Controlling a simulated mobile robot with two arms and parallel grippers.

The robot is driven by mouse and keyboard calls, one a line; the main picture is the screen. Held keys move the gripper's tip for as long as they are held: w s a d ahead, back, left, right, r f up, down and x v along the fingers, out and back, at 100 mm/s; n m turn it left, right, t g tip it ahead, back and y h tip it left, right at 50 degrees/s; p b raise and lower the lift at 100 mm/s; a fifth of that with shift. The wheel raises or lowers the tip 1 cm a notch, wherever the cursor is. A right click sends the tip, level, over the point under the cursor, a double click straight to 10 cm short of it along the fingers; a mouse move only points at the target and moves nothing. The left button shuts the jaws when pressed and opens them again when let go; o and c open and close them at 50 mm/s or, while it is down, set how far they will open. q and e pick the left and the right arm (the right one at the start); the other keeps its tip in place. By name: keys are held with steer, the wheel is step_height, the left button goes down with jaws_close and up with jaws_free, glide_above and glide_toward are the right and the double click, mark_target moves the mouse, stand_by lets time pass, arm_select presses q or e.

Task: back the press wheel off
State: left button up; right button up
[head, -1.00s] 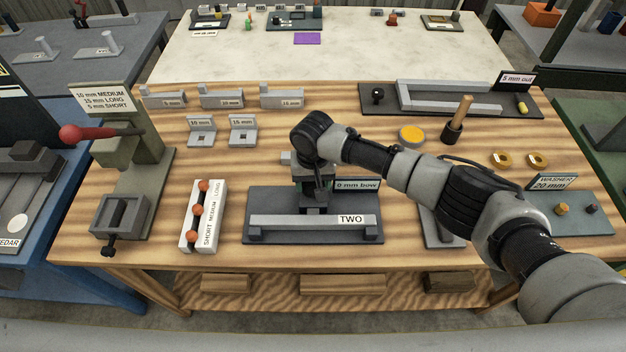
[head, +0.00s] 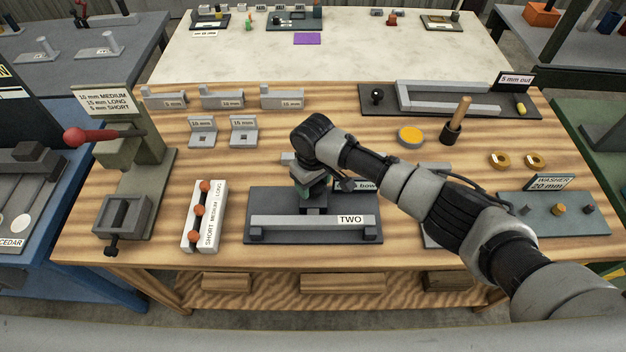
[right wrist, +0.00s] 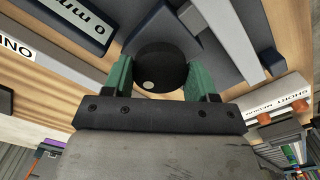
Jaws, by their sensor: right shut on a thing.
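The press stands at the middle of the wooden bench, with a dark base plate (head: 370,236), a light grey bar (head: 290,222) lying across its front and a "TWO" label. Its round black wheel (right wrist: 165,62) shows in the right wrist view, with a pale dot near its edge. My right gripper (head: 305,192) points down over the press, and in the right wrist view its green fingers (right wrist: 160,78) are shut on opposite sides of the wheel. In the head view the gripper and wrist hide the wheel. A "bow" card (head: 368,185) behind is partly covered by my arm. My left gripper is not in view.
A white block with orange knobs (head: 217,222) stands left of the press. Farther left is a grey-green press with a red-knobbed lever (head: 76,137). The washer plate (head: 590,222) is at the right, near my right arm.

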steer(key=n, duration=0.6)
steer(key=shift+r+n, duration=0.1)
steer(key=shift+n, duration=0.2)
steer(key=n, duration=0.6)
steer(key=shift+w, duration=0.1)
steer(key=n, duration=0.5)
steer(key=shift+n+b, duration=0.3)
steer(key=shift+b, duration=0.1)
steer(key=n+b, duration=0.1)
steer(key=n, duration=0.4)
steer(key=shift+n, duration=0.3)
steer(key=o, duration=0.6)
steer(key=shift+o, duration=0.2)
